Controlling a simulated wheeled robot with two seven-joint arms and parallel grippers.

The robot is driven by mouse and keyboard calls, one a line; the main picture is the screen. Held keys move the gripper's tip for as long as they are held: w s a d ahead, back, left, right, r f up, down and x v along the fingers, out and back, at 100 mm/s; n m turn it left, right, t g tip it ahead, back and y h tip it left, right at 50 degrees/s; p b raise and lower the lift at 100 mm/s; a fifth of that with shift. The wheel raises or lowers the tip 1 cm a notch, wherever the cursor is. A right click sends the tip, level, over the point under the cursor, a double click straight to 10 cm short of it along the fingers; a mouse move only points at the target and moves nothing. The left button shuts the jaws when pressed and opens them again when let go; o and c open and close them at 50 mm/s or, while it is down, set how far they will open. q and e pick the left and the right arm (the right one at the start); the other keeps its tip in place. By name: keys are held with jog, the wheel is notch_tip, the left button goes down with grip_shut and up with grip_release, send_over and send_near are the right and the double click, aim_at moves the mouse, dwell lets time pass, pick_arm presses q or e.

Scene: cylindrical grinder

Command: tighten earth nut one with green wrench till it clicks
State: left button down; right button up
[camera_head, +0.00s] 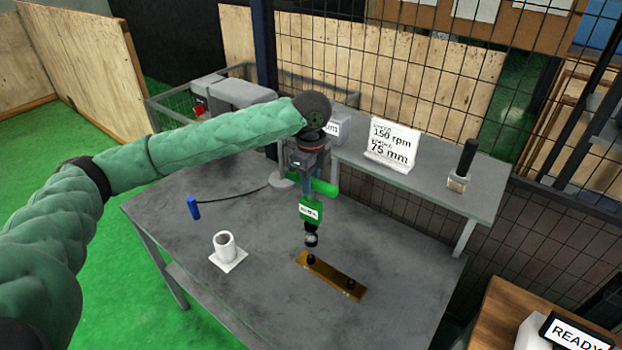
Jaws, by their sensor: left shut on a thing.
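My left gripper (316,176) comes in from the left over the grey table and is shut on the green wrench (311,210). The wrench hangs upright with its dark socket end (311,239) pointing down. Below it lies a brass-coloured bar (328,279) with dark nuts on it. One nut (310,258) is near the bar's left end, close under the socket; I cannot tell whether they touch. Another nut (350,284) is near the right end. Which of them is earth nut one I cannot read. My right gripper does not show.
A white mug (225,246) stands on a white square at the table's left. A blue-handled tool with a cord (193,208) lies behind it. A raised shelf (425,178) holds a sign (393,144) and a dark-topped bottle (463,163). A READY sign (575,335) is at lower right.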

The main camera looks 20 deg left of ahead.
aim_at(311, 196)
pick_arm(q)
jog(key=shift+r, duration=0.15)
notch_tip(311, 196, down, 2)
jog(key=shift+f, duration=0.1)
jog(key=shift+f+b, duration=0.35)
jog(key=shift+f, duration=1.35)
